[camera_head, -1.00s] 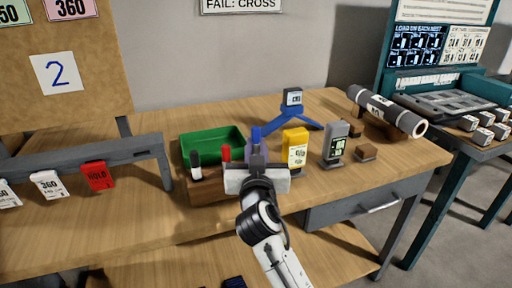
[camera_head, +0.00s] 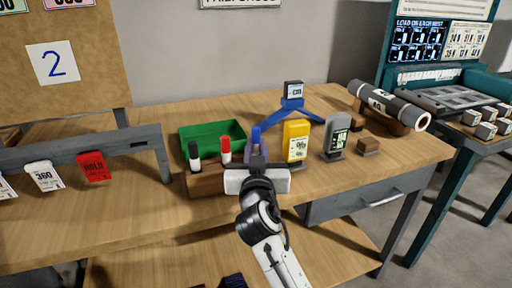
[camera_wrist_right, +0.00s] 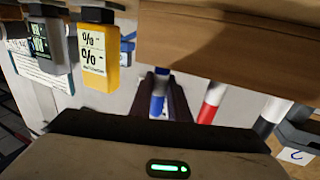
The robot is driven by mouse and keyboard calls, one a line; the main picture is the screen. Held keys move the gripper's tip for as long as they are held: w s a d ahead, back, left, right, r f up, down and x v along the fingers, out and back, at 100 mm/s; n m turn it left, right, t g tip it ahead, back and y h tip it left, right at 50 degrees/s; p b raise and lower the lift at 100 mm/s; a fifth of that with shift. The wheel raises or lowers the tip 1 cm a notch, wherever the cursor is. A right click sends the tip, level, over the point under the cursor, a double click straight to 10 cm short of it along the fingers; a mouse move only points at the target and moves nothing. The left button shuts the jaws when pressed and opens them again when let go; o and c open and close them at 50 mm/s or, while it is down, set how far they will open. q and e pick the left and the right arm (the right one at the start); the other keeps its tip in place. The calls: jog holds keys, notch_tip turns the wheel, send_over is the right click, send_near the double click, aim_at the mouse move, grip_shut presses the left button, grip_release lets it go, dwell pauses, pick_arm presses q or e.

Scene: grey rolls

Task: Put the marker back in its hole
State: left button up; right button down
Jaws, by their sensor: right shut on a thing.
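My right gripper (camera_head: 257,155) is shut on the blue marker (camera_head: 256,134), which stands about upright. In the right wrist view, the blue marker (camera_wrist_right: 158,100) shows between the two fingers, close to the wooden block (camera_wrist_right: 220,45). In the head view, the wooden block (camera_head: 205,183) holds a black marker (camera_head: 194,154) and a red marker (camera_head: 225,149), left of the blue one. My gripper hides the blue marker's lower part and the block's right end. I cannot tell whether its lower end is in a hole. My left gripper is not in view.
A green bin (camera_head: 212,137) stands behind the block. A yellow device (camera_head: 296,141) is close to the right of my gripper, with a grey device (camera_head: 336,138) beyond. A blue stand (camera_head: 292,108) and a grey roll (camera_head: 388,104) are farther back.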

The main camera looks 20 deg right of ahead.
aim_at(256, 129)
jog(key=shift+f+b, duration=0.3)
jog(key=shift+f, duration=0.1)
jog(key=c, duration=1.6)
grip_release()
notch_tip(256, 129, up, 9)
jog(key=shift+f+p, duration=0.15)
jog(key=shift+p, duration=0.85)
jog(key=shift+r, duration=0.7)
